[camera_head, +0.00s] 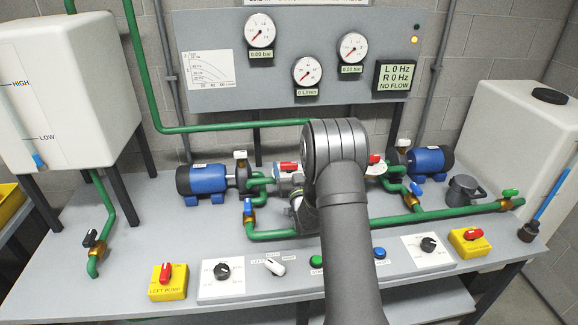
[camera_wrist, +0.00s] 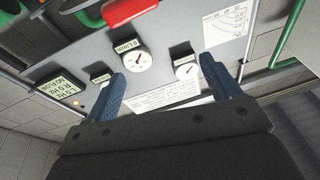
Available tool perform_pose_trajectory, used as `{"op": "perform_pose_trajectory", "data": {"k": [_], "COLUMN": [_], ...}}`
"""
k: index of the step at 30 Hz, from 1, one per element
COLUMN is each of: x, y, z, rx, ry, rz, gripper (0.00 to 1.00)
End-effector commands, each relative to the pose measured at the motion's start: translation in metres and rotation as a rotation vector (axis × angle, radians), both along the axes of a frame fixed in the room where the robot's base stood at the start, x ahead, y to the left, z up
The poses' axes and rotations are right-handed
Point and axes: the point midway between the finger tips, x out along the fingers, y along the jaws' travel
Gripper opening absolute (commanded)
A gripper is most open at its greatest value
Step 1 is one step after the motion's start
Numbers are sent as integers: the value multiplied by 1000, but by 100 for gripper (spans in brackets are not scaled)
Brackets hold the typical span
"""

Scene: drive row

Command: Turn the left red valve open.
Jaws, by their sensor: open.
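The left red valve (camera_head: 288,166) sits on the green pipework just left of my arm, its short red handle lying roughly level in the head view. A second red valve (camera_head: 376,159) sits to the right of my arm. In the wrist view a red handle (camera_wrist: 130,11) shows large at the top edge, partly cut off; it looks like the left valve's. My gripper (camera_wrist: 162,68) has its two blue fingers spread wide with nothing between them. The red handle is beyond the fingertips, apart from them. In the head view my arm hides most of the gripper.
The gauge panel (camera_head: 225,88) stands behind the pipes. The left blue pump (camera_head: 202,180) and right blue pump (camera_head: 430,161) flank the valves. A green pipe (camera_head: 445,213) crosses in front. The yellow left pump switch box (camera_head: 168,283) and dials stand along the bench's front.

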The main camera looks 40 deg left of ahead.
Motion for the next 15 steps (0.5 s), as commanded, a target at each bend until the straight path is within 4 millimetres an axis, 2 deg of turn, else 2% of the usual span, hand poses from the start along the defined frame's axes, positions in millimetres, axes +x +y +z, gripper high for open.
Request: {"op": "perform_pose_trajectory", "data": {"k": [1,6,10,15], "x": [-18,-56,-69,-62], "y": [-7,-38,-50,-47], "z": [-10,-36,-45,-47], "rx": [-42,-169,-219,-229], "ry": [28,89,109,113], "rz": [-38,-155,-193,-203], "gripper": [82,82,82,82]}}
